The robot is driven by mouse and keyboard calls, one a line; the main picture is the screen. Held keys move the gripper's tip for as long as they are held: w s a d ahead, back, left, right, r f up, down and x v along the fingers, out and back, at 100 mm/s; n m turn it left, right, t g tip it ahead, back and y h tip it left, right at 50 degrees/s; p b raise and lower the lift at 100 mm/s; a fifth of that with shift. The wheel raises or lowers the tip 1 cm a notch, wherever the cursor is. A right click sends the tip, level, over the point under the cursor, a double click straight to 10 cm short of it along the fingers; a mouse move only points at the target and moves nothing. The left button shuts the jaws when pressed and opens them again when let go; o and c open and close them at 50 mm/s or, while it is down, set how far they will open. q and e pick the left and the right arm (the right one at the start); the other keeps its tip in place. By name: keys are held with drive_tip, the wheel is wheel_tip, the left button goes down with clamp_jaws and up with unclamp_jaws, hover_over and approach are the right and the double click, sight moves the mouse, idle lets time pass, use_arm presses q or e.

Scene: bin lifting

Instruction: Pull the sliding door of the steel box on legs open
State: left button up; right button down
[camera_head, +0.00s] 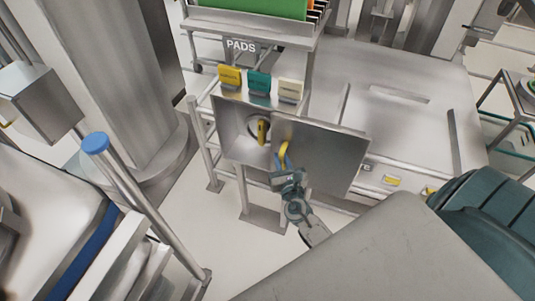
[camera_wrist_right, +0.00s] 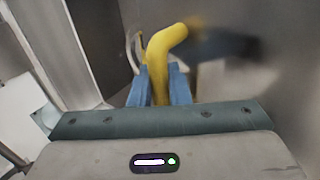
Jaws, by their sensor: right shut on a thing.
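The steel box on legs (camera_head: 228,108) stands in the middle of the head view. Its flat grey sliding door (camera_head: 335,158) sits to the right, and the box's left part is uncovered, showing the inside. A yellow piece (camera_head: 262,130) with a round part behind it shows in the opening. My right gripper (camera_head: 283,162) is at the door's left part, with its blue fingers shut on the yellow door handle (camera_head: 284,149). In the right wrist view the bent yellow handle (camera_wrist_right: 162,55) stands between the fingers (camera_wrist_right: 160,85). My left gripper is not in view.
Yellow, teal and cream pads (camera_head: 259,82) stand on top of the box, under a rack marked PADS (camera_head: 242,46). A steel counter (camera_head: 400,75) lies behind and right. Open floor (camera_head: 165,215) lies left of the box.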

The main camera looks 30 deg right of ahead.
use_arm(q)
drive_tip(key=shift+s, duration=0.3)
use_arm(e)
drive_tip(key=shift+s+d, duration=0.25)
drive_tip(key=shift+s, duration=0.05)
drive_tip(key=c, duration=1.4)
unclamp_jaws()
drive_tip(key=shift+c, duration=0.2)
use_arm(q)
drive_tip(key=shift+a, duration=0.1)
